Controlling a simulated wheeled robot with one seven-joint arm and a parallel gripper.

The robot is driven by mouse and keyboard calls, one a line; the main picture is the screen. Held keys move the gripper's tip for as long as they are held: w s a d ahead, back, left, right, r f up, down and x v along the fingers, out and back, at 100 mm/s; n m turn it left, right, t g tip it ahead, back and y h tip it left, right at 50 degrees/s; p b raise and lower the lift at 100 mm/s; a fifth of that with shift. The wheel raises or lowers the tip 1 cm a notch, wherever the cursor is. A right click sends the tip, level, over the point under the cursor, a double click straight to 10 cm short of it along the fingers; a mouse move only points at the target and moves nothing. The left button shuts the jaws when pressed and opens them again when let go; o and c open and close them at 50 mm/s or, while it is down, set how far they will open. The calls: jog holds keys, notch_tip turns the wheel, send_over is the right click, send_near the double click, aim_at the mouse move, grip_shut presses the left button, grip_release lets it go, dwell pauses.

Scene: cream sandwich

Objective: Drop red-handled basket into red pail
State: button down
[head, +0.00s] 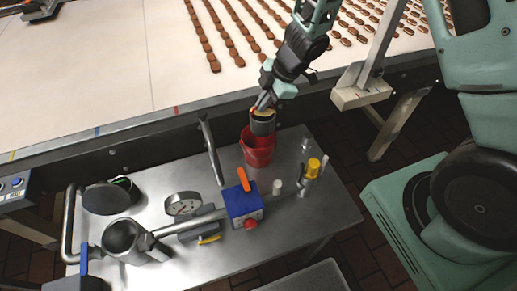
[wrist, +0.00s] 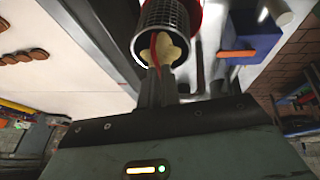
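The basket (head: 262,126) is a dark cylinder hanging from my gripper (head: 264,103) in the head view. In the wrist view the basket (wrist: 181,14) shows as a metal mesh cylinder, with its red handle (wrist: 155,50) running down to my fingers (wrist: 165,85). My gripper appears shut on that handle. Something cream-coloured shows inside the basket. The red pail (head: 257,154) stands upright on the metal table, and the basket overlaps its mouth in the head view. I cannot tell how far the basket is inside the rim. Part of the red pail (wrist: 211,20) shows behind the basket in the wrist view.
The metal table (head: 325,215) also holds a blue box with an orange lever (head: 243,203), a yellow-topped valve (head: 313,168), a gauge (head: 183,205), a metal jug (head: 125,240) and a dark pot (head: 108,197). A conveyor (head: 110,75) with biscuits runs behind.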

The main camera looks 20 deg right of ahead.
jog(key=c, duration=1.5)
grip_release()
jog(key=shift+c, duration=0.2)
jog(key=shift+r, duration=0.1)
jog(key=p+v, duration=0.3)
jog(key=v, duration=1.4)
jog(key=shift+r, duration=0.15)
jog(key=w+a+m+t+h+b, duration=0.1)
jog(key=a+m+t+h+b, duration=0.1)
jog(key=a+m+t+b, duration=0.5)
jog(key=s+a+f+m+g+b, duration=0.1)
jog(key=s+a+f+g, duration=0.1)
jog(key=s, duration=0.6)
jog(key=s+a+f+m+g+h+b, duration=0.1)
jog(key=s+a+f+g+b, duration=0.1)
jog(key=s, duration=0.6)
jog(key=s+a+f+m+g+h+b, duration=0.1)
jog(key=s+a+f+g, duration=0.1)
jog(key=s+g, duration=0.3)
jog(key=s+f, duration=0.1)
jog(key=s, duration=0.2)
jog(key=shift+s+f+m+b, duration=0.25)
jog(key=shift+f+m+b, duration=0.05)
jog(key=shift+b, duration=0.05)
